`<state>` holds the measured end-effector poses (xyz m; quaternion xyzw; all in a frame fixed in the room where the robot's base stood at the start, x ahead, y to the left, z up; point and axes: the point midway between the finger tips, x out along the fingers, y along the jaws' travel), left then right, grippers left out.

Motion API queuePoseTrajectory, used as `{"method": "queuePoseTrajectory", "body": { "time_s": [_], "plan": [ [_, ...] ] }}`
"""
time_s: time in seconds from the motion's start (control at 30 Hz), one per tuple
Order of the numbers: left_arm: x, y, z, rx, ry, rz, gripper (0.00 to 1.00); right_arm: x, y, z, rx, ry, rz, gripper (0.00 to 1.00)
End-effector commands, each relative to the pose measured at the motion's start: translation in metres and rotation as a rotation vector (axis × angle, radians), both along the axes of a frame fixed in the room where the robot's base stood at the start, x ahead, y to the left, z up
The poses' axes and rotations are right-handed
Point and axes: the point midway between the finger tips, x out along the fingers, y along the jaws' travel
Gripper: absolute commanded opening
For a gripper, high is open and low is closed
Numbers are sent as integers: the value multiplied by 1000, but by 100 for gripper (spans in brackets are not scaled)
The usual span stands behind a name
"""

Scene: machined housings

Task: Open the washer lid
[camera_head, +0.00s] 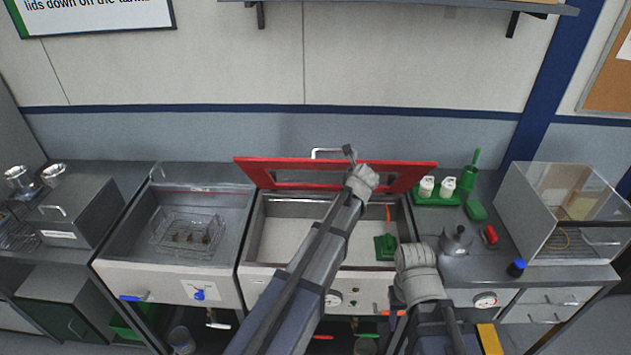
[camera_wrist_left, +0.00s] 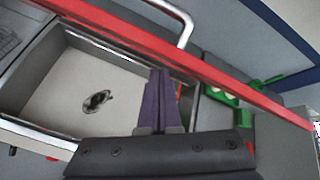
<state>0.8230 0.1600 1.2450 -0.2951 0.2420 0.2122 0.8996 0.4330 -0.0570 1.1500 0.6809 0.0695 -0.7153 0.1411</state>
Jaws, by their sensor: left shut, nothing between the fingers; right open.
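The washer lid, a red frame (camera_head: 250,169) with a see-through panel, is raised at the rear of the middle basin (camera_head: 252,245), leaving the basin open in front. It has a silver handle (camera_head: 318,153). The red frame also crosses the left wrist view (camera_wrist_left: 110,28), with the handle (camera_wrist_left: 184,30) beyond it. My left gripper (camera_head: 349,150) is by the raised lid, right of the handle; its fingers (camera_wrist_left: 158,92) are shut and empty. I cannot tell whether they touch the lid. My right gripper (camera_head: 450,325) is low at the right, open, with its fingers hard to make out.
A green item (camera_head: 386,247) shows at the basin's right side. Right of it stand a green tray (camera_head: 437,200) with white bottles, a metal pot (camera_head: 456,241) and a clear-sided box (camera_head: 560,210).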

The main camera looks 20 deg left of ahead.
Motion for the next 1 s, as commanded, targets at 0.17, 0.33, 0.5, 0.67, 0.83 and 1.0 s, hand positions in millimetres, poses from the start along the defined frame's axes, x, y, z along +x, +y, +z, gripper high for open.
{"method": "queuePoseTrajectory", "body": {
  "time_s": [0.17, 0.33, 0.5, 0.67, 0.83, 1.0],
  "plan": [
    [-4, -10, -46, -174, -207, -72, 0, -1, 0, -79, 0, -1, 6, 50],
    [-12, -11, -58, -334, -432, -112, 0, 0, -1, -135, -1, -1, 12, 50],
    [-32, 2, -62, -479, -675, -123, 0, 0, -1, -191, -2, -1, 17, 50],
    [-62, 28, -65, -595, -916, -103, 0, 0, -1, -243, -2, -2, 22, 50],
    [-99, 60, -68, -681, -1145, -63, 0, 0, -1, -286, -3, -1, 27, 50],
    [-127, 82, -68, -724, -1292, -28, 0, 0, -1, -309, -3, -2, 30, 50]
  ]
}}
